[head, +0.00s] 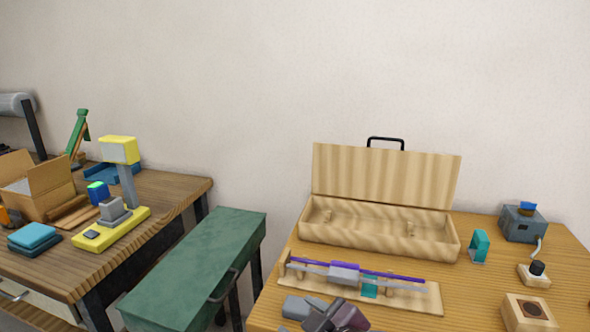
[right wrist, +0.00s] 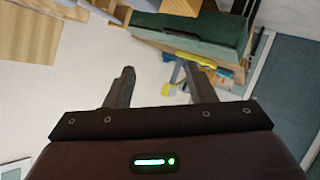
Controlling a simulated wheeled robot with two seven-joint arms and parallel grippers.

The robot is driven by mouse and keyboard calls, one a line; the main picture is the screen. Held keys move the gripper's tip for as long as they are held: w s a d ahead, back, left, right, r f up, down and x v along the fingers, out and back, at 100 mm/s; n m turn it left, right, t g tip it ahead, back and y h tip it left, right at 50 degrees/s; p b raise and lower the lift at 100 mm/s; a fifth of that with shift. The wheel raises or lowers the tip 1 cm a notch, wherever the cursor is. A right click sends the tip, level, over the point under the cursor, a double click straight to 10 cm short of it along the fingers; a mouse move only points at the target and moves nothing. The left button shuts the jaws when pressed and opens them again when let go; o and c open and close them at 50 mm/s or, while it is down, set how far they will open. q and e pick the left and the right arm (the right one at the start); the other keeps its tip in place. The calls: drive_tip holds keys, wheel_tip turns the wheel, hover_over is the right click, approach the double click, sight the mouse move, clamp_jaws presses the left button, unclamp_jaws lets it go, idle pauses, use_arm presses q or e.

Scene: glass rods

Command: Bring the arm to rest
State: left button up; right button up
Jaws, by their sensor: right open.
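My right gripper (head: 322,314) shows at the bottom of the head view, in front of the wooden rod stand at the near edge of the right table. In the right wrist view its two dark fingers (right wrist: 158,78) are spread apart with nothing between them. My left gripper is in neither view.
The right table carries a wooden stand (head: 408,295) with purple and clear rods, an open wooden case (head: 378,239), a teal holder (head: 479,245) and a grey box (head: 523,226). A green bench (head: 193,270) stands left of it, then a cluttered table (head: 172,190).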

drive_tip(key=s+d+f+m+g+h, duration=0.75)
drive_tip(key=s+d+f+m, duration=0.25)
drive_tip(key=s+d+f, duration=0.7)
wheel_tip(320, 180, down, 28)
drive_tip(key=w+d+g+p, duration=0.1)
drive_tip(key=g+p, duration=0.1)
drive_tip(key=p, duration=0.1)
drive_tip(key=s+d+f, duration=0.2)
drive_tip(key=s+f, duration=0.6)
drive_tip(key=s, duration=0.2)
drive_tip(key=s+d+f+p, duration=0.1)
drive_tip(key=s+f, duration=0.8)
drive_tip(key=s, duration=0.1)
drive_tip(key=shift+d+n+g+p, duration=0.3)
drive_tip(key=shift+d+n+g, duration=0.05)
drive_tip(key=shift+n, duration=0.05)
drive_tip(key=shift+y, duration=0.25)
drive_tip(key=shift+c, duration=0.3)
